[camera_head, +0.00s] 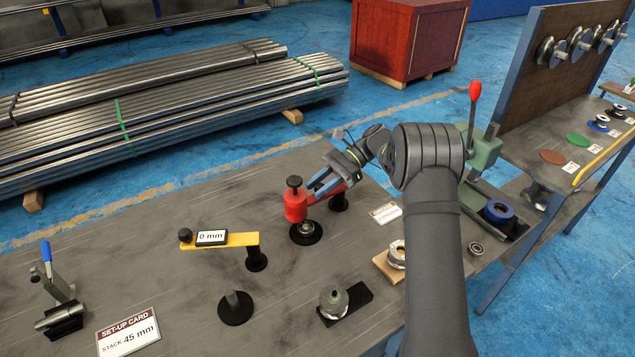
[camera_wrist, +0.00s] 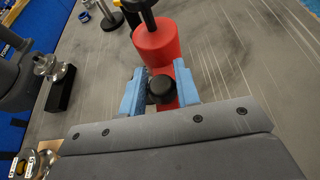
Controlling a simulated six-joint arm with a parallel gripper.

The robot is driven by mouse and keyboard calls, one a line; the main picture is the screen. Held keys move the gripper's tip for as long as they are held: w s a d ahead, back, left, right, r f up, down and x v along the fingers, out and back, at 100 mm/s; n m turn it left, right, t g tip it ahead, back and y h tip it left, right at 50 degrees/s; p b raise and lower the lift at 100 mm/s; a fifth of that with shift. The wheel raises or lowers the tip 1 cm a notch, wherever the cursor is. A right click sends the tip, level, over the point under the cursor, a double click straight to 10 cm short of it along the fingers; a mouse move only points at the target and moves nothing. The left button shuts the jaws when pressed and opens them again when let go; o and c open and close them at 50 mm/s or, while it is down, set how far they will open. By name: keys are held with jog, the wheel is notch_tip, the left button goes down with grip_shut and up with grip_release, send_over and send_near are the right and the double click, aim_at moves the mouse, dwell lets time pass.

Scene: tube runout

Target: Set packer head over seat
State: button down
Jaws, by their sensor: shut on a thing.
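The packer head (camera_head: 296,206) is a red cylinder with a black knob on top, carried on a red arm from a dark post (camera_head: 338,203). In the head view it appears above a black round seat (camera_head: 306,238) with a metal piece at its middle. The exact alignment and gap are hard to tell. My gripper (camera_head: 324,184) has blue fingers closed at the red arm, behind the head. In the wrist view the red head (camera_wrist: 157,43) lies just beyond my gripper (camera_wrist: 160,90), and a black knob (camera_wrist: 161,91) on the arm sits between the fingers.
A yellow arm (camera_head: 235,240) with a "0 mm" display stands left. Near it are a black stub post (camera_head: 235,307), a metal part (camera_head: 334,302) on a black block, and a set-up card (camera_head: 128,332) reading "STACK 45 mm". A green lever press (camera_head: 482,155) stands right.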

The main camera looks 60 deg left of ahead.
jog(key=shift+d+n+h, duration=0.5)
jog(key=shift+n+h, duration=0.4)
jog(key=shift+h, duration=0.1)
jog(key=c, duration=1.1)
grip_release()
